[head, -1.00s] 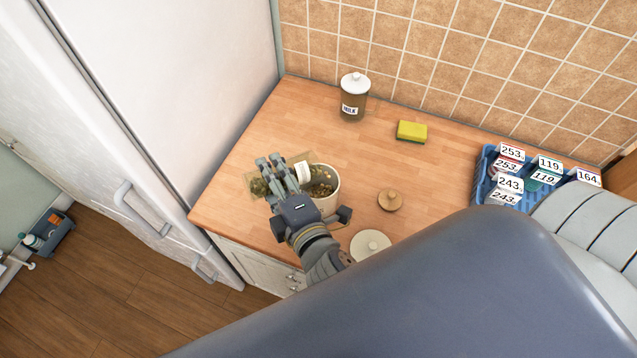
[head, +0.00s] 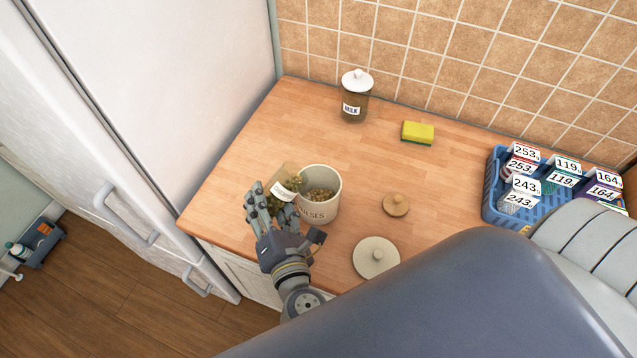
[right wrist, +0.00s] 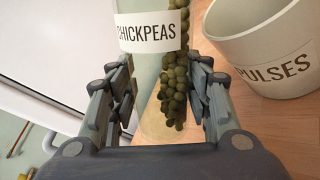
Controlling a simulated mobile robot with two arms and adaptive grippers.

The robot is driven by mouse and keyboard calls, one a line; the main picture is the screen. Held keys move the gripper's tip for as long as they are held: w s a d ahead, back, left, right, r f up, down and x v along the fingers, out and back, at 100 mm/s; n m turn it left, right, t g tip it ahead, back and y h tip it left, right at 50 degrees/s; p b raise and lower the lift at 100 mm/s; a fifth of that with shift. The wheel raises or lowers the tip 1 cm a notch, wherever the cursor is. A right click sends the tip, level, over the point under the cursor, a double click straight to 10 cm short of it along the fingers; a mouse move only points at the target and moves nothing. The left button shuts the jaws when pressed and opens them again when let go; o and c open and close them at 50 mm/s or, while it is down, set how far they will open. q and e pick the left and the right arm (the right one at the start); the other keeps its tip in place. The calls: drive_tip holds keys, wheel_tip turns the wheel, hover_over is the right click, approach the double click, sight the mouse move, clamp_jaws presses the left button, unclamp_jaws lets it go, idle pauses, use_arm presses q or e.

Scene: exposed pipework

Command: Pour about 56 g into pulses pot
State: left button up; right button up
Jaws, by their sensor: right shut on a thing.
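The pulses pot (head: 331,212), cream with a dark PULSES label, stands open on the counter with chickpeas inside; it also shows in the right wrist view (right wrist: 262,50). My right gripper (head: 272,205) is shut on a clear chickpeas jar (head: 284,173), tilted beside the pot's left rim. In the right wrist view, the jar's CHICKPEAS label (right wrist: 148,32) sits between the fingers, and chickpeas (right wrist: 175,85) lie along its right side. I cannot tell whether any are falling. My left gripper is not in view.
A cream lid (head: 376,258) and small wooden lid (head: 396,204) lie right of the pot. A blue crate (head: 491,190) holds number-labelled items at right. A fridge (head: 150,90) borders the counter's left.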

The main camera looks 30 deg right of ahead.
wheel_tip(320, 180, up, 2)
drive_tip(key=shift+r+n+p, duration=0.2)
drive_tip(key=shift+n+p, duration=0.4)
drive_tip(key=shift+p, duration=0.4)
drive_tip(key=shift+n+h, duration=0.3)
drive_tip(key=shift+n, duration=0.5)
drive_tip(key=f+b, duration=0.2)
drive_tip(key=f, duration=0.1)
drive_tip(key=f+b, duration=0.1)
drive_tip(key=b, duration=0.1)
drive_tip(key=shift+a+f, duration=0.25)
drive_tip(key=shift+f, duration=0.15)
drive_tip(key=n, duration=0.1)
drive_tip(key=f+n+t, duration=0.1)
drive_tip(key=n, duration=0.1)
drive_tip(key=shift+w+a+f+h, duration=0.1)
drive_tip(key=shift+a+f+h, duration=0.05)
drive_tip(key=shift+a+h, duration=0.25)
drive_tip(key=shift+f+n+p, duration=0.2)
drive_tip(key=shift+n+p, duration=0.2)
drive_tip(key=shift+n, duration=0.8)
